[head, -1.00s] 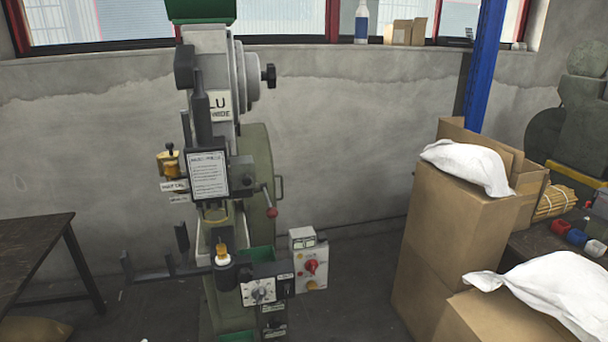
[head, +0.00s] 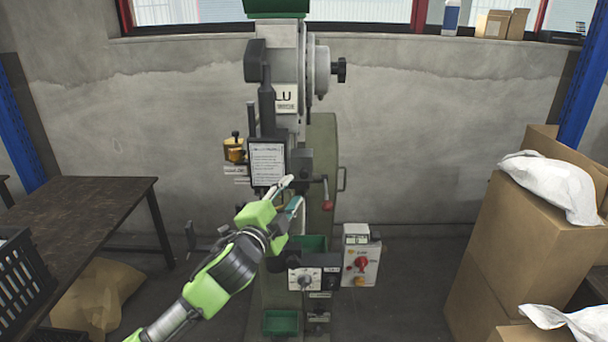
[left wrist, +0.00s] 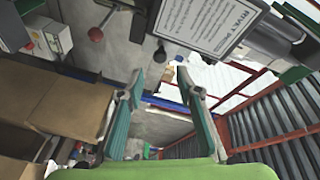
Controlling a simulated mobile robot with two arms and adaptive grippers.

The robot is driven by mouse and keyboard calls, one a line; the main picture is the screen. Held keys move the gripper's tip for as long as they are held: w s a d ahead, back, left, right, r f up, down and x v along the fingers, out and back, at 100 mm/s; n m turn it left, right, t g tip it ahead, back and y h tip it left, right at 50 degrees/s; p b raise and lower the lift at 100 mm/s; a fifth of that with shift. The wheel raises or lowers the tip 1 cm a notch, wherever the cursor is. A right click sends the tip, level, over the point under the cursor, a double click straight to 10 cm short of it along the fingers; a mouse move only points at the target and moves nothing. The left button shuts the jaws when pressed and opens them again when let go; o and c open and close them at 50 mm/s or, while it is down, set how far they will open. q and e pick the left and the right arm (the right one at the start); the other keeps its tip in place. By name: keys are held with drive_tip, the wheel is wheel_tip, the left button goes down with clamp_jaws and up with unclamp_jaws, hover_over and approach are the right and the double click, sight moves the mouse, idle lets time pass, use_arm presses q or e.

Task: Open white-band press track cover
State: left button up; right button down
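A rivet press (head: 282,70) stands against the wall, with a framed notice (head: 267,163) on its front; the notice also shows at the top of the left wrist view (left wrist: 205,22). I cannot make out a white band or clearly pick out the track cover. My left gripper (head: 290,193) is in front of the press just below the notice, hiding part of the press's middle. In the left wrist view its two fingers (left wrist: 160,78) are apart with nothing between them. My right gripper is not in view.
A red-knobbed lever (head: 327,204) sticks out at the press's right. A control box (head: 361,255) with a red knob is below. A dark table (head: 85,205) stands left, and stacked cartons (head: 520,240) stand right. Floor is clear between the press and cartons.

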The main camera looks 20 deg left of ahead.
sight(303, 176)
use_arm(q)
drive_tip(key=w, duration=0.3)
drive_tip(key=w+p, duration=0.1)
drive_tip(key=w, duration=0.4)
drive_tip(key=shift+w+d+p, duration=0.3)
drive_tip(key=shift+p, duration=0.1)
clamp_jaws()
